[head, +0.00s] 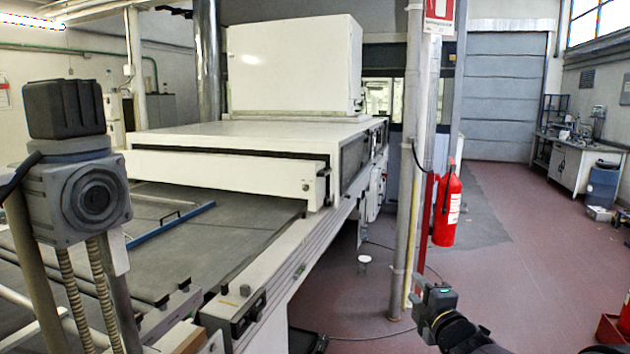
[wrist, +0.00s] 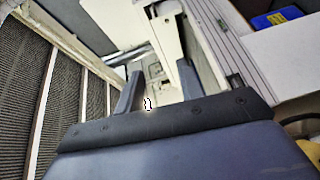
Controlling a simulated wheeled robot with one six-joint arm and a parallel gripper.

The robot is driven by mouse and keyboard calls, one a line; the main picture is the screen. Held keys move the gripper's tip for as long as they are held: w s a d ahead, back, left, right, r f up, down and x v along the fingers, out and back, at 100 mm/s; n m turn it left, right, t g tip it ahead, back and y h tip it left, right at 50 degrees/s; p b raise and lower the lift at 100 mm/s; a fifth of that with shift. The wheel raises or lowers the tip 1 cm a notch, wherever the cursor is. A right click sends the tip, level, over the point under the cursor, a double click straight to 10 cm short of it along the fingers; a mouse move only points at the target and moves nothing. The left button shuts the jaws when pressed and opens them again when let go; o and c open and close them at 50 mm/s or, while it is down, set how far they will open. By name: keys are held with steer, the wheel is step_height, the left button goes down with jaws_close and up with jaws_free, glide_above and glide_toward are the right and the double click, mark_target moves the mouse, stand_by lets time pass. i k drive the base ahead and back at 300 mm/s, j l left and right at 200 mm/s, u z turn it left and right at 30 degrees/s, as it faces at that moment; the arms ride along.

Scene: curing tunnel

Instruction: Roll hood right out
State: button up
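The white hood (head: 215,138) is a long, low cover lying across the dark conveyor bed (head: 170,225). Its near edge shows a dark gap under the top lip. A small round knob or fastener (head: 306,186) is at its right front end. My gripper (head: 432,286) is at the lower right, well apart from the hood, above the red floor. In the wrist view my gripper's two dark fingers (wrist: 158,88) stand apart with nothing seen between them. I cannot tell which pale machine parts lie beyond them.
A tall white box (head: 293,65) rises behind the hood. A blue-edged bar (head: 170,224) lies on the bed. Open red floor (head: 540,270) extends right.

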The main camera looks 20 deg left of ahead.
mark_target(269, 176)
steer(key=i+u, duration=0.4)
steer(key=i+l+u, duration=0.15)
steer(key=u, duration=0.3)
steer(key=i+l+u, duration=0.35)
steer(key=i+l, duration=2.35)
